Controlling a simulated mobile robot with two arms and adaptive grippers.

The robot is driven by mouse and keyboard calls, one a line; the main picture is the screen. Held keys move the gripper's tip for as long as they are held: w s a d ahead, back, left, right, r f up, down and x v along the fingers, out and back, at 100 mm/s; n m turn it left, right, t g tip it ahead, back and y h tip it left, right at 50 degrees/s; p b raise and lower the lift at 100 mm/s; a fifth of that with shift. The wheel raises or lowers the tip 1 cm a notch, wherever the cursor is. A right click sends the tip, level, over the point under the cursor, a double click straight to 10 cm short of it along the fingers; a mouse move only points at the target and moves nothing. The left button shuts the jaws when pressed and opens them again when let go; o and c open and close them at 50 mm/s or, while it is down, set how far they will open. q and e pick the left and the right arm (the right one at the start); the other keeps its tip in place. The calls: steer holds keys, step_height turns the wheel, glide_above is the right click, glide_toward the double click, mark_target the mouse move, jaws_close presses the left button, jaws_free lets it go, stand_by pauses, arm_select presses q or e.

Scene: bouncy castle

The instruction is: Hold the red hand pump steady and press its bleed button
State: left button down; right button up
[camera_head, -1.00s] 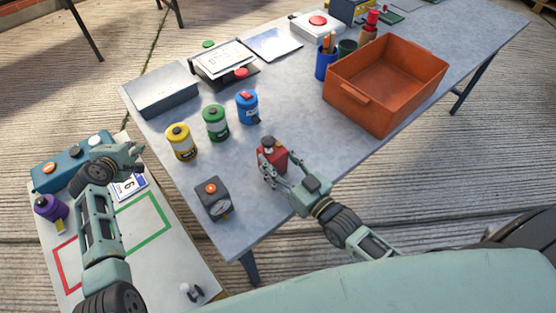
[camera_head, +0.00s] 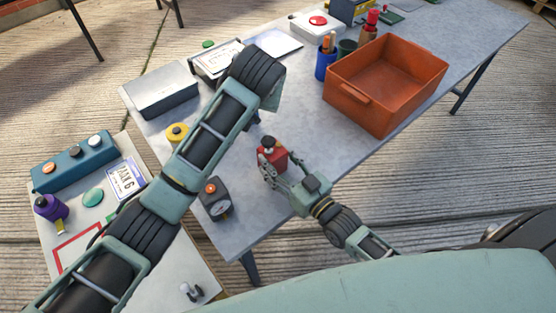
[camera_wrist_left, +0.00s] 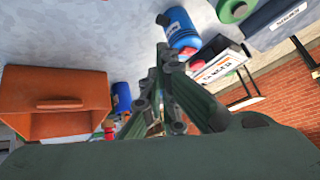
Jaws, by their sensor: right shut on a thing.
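The red hand pump (camera_head: 272,155) stands upright on the grey table near its front edge, a dark knob on its top. My right gripper (camera_head: 270,168) is shut around the pump's body from the front right. Its bleed button cannot be made out. My left arm reaches across the table's left half, and its wrist hides its gripper in the head view. In the left wrist view my left gripper's fingers (camera_wrist_left: 163,58) converge, seemingly shut and empty. I cannot make out the pump in that view.
An orange bin (camera_head: 352,98) stands right. A blue canister (camera_wrist_left: 180,28) shows near my left fingers. Bare table lies between pump and bin.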

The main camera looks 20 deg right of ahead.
arm_select(q)
steer(key=s+d+r+m+t+y, duration=0.2)
steer(key=s+d+m, duration=0.1)
steer(key=s+d, duration=0.3)
step_height(320, 180, down, 8)
steer(key=s+a, duration=0.1)
steer(key=shift+s+a+f, duration=0.15)
steer(key=shift+s+a, duration=0.05)
steer(key=shift+f, duration=0.1)
stand_by(1.4)
steer(key=shift+f, duration=0.35)
stand_by(0.5)
steer(key=shift+r, duration=0.45)
steer(key=shift+r, duration=0.1)
